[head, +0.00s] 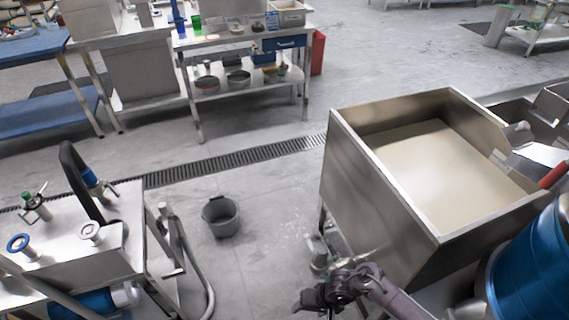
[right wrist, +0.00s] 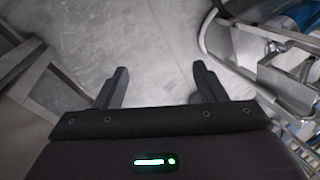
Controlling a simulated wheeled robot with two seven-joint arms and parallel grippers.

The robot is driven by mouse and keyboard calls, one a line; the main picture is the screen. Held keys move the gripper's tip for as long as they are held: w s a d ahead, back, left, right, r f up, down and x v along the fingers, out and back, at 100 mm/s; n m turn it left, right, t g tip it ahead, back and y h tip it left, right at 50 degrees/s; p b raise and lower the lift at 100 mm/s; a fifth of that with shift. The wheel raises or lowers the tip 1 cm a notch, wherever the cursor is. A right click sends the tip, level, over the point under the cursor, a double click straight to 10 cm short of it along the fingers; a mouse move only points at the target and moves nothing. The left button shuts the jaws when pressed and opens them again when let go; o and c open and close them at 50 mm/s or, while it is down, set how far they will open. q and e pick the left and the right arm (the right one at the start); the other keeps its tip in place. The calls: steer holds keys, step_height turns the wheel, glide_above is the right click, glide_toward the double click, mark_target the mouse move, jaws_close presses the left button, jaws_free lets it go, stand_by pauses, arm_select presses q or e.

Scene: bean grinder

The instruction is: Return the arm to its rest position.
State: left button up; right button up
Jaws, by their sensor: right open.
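My right arm (head: 378,288) comes in at the bottom of the head view, in front of the steel hopper. My right gripper (head: 318,299) is at its left end, above the floor. In the right wrist view the two dark fingers of the right gripper (right wrist: 160,84) stand apart with nothing between them, and grey floor shows beyond. My left gripper is not in the head view.
A large steel hopper (head: 343,165) holding pale material stands close behind my right arm. A blue drum (head: 535,270) stands at the lower right. A steel cart (head: 130,195) with hoses is at the left. A grey bucket (head: 221,216) stands on open floor between them.

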steer(key=s+d+f, duration=0.3)
steer(key=s+f, duration=0.2)
steer(key=f, duration=0.3)
steer(key=s+d+f+n+h, duration=0.1)
steer(key=s+d+f, duration=0.2)
steer(key=s, duration=0.4)
steer(key=s+d+f+n+h, duration=0.1)
steer(key=s+d+f, duration=0.3)
steer(key=s, duration=0.4)
steer(key=s+d+f+h, duration=0.2)
steer(key=s+d+f, duration=0.2)
steer(key=s, duration=0.4)
steer(key=shift+s+d+f+n+t, duration=0.15)
steer(key=shift+d+f+n+t, duration=0.2)
steer(key=shift+d, duration=0.5)
steer(key=shift+r, duration=0.1)
